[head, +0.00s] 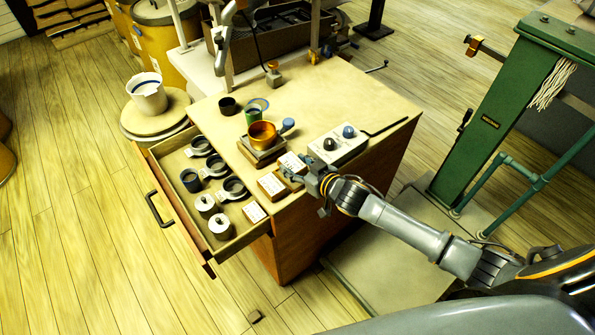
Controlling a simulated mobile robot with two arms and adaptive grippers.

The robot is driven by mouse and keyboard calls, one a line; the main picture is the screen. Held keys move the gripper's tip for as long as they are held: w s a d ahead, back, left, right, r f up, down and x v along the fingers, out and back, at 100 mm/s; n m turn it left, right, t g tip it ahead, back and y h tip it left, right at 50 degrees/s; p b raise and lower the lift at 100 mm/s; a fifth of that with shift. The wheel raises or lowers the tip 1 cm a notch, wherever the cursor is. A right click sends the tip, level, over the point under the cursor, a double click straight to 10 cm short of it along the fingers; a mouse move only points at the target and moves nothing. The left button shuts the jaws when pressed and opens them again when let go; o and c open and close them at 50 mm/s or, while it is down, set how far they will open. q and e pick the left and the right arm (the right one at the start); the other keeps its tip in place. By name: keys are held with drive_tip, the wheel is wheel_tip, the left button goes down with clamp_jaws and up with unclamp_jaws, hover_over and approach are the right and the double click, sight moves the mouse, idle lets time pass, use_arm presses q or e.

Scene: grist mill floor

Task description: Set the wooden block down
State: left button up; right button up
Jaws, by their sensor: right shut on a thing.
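My right gripper (307,175) reaches in from the right to the front right corner of the cabinet top. It is shut on a small wooden block (291,163) with a pale label on its face. The fingers hide part of the block, and I cannot tell whether it touches the top. A second labelled wooden block (272,187) is just left of and in front of the gripper, close to the cabinet edge. My left gripper is not in view.
An orange cup (262,135) stands on a squarish base behind the blocks. A grey box with knobs (338,146) is close to the gripper's right. The open drawer (170,160) holds several cups and ring-shaped pieces. A green machine (490,120) stands at right.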

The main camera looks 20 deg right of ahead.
sight(302, 174)
drive_tip(key=shift+d+f+p, duration=0.15)
drive_tip(key=shift+f+p, duration=0.2)
drive_tip(key=shift+f, duration=1.15)
drive_tip(key=shift+f, duration=0.3)
drive_tip(key=o, duration=1.2)
drive_tip(key=shift+r, duration=0.1)
drive_tip(key=shift+c, duration=0.2)
drive_tip(key=shift+b, duration=0.3)
drive_tip(key=v, duration=1.3)
drive_tip(key=shift+s+d+r, duration=0.25)
drive_tip(key=shift+r, duration=0.1)
